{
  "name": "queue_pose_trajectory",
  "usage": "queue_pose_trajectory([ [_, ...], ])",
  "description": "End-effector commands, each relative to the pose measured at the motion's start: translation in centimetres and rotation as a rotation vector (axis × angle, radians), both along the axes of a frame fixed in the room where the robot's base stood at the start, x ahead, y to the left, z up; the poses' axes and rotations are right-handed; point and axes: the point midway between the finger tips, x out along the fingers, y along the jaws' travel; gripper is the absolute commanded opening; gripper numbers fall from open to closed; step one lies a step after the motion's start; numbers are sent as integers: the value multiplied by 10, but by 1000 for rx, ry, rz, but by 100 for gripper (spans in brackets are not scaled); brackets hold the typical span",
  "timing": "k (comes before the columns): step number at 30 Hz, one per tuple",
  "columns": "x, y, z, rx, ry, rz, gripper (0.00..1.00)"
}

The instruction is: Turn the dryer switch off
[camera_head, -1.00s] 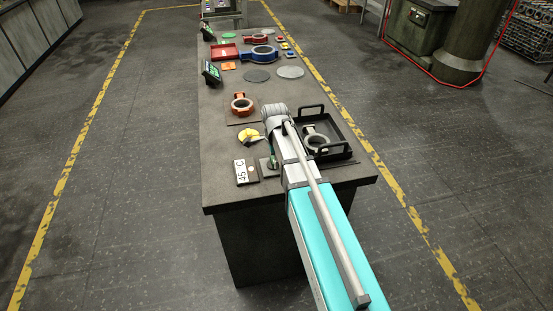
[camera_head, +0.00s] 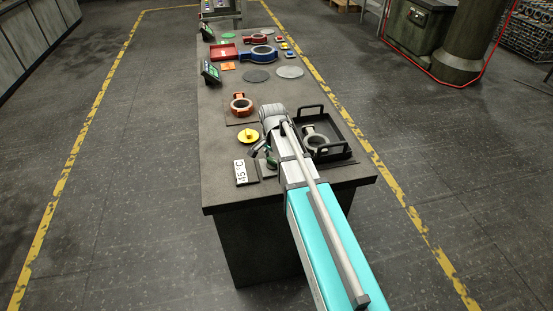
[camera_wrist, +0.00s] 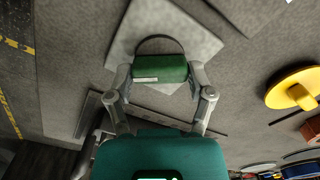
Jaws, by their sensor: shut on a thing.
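A green block-like handle (camera_wrist: 160,68) with a white mark stands over a dark round base on a light grey square plate (camera_wrist: 205,45) in the wrist view. I take it to be the dryer switch, though no label naming it is legible. My gripper (camera_wrist: 159,80) has one finger on each side of the green handle and is shut on it.
A yellow disc with a raised grip (camera_head: 249,136) is close behind. A black tray (camera_head: 342,148) holding a grey ring casting (camera_head: 315,140) stands to the right. An orange ring casting (camera_head: 241,105) is farther back.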

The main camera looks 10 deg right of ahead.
Motion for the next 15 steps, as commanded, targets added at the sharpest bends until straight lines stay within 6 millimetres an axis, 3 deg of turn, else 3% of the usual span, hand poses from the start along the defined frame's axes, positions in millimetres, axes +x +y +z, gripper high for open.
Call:
queue_pose_trajectory([
  [15,-3,3,0,9,4,493,21],
])
